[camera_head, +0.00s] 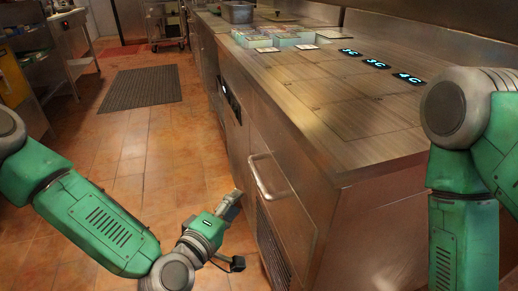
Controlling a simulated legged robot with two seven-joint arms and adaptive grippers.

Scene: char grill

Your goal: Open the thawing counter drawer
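The thawing counter (340,150) is a stainless steel unit on the right with a flat top. Its drawer front (285,205) faces left and sits flush with the counter, so it looks shut. A pale bar handle (264,184) is fixed on the drawer front. My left gripper (231,203) is just left of the handle and slightly lower, seemingly apart from it, pointing up and right. Its fingers are seen edge-on, so their opening cannot be told. My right arm hangs at the right edge, and its gripper is out of view.
Blue displays reading temperatures (376,64) lie on the counter top, with several small packs (268,38) and a metal pan (237,12) farther back. A vent grille (270,245) is below the drawer. The tiled floor to the left is clear, with a dark mat (141,88).

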